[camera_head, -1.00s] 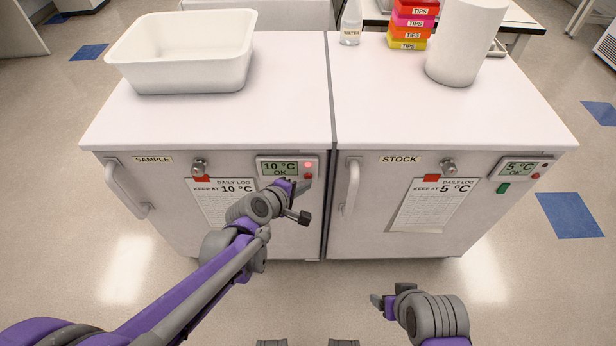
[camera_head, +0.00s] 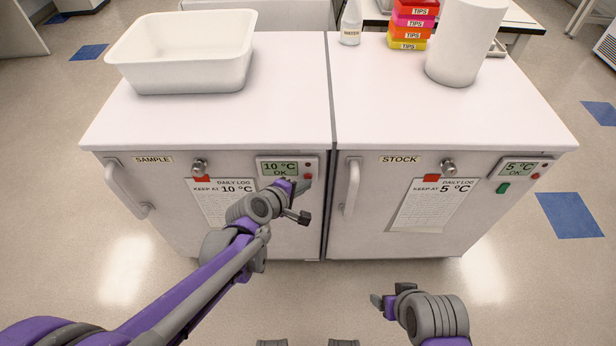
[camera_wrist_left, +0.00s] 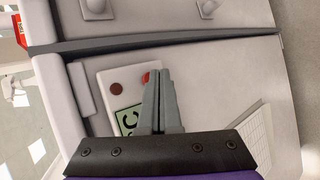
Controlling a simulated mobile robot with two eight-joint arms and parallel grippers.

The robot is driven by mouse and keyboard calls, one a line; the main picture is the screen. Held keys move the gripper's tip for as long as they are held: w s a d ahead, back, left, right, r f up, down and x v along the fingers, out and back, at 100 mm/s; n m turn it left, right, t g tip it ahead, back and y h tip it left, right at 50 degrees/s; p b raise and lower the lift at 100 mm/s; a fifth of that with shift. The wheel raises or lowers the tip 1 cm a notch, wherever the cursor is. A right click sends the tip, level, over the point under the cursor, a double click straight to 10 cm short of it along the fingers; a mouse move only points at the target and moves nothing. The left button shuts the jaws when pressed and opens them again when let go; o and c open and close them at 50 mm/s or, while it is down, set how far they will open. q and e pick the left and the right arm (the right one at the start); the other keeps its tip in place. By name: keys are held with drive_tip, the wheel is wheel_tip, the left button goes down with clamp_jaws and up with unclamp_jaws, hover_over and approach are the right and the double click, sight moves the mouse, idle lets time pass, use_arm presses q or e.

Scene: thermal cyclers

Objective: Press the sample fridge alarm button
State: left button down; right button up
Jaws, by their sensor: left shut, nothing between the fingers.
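The sample fridge (camera_head: 170,190) is the left cabinet, labelled SAMPLE. Its control panel (camera_head: 264,160) has a display (camera_head: 280,168) reading 10 °C OK, a dark lamp (camera_head: 308,165) and a red button (camera_head: 308,177) below it. My left gripper (camera_head: 305,185) is shut and empty, with its tips at the button. In the left wrist view the shut fingers (camera_wrist_left: 161,75) lie beside the red button (camera_wrist_left: 146,78) and partly cover it; contact cannot be told. The dark lamp (camera_wrist_left: 117,88) shows there too. My right gripper (camera_head: 383,303) is low in front of the stock fridge, its fingers unclear.
The stock fridge (camera_head: 480,215) stands to the right, with its own panel (camera_head: 520,170) reading 5 °C OK. A white tub (camera_head: 180,75), a water bottle (camera_head: 350,25), tip boxes (camera_head: 408,35) and a white cylinder (camera_head: 460,45) are on top. The floor in front is clear.

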use_arm(q)
drive_tip(key=shift+s, duration=0.55)
drive_tip(key=s, duration=0.5)
drive_tip(key=shift+p, duration=0.35)
idle(0.5)
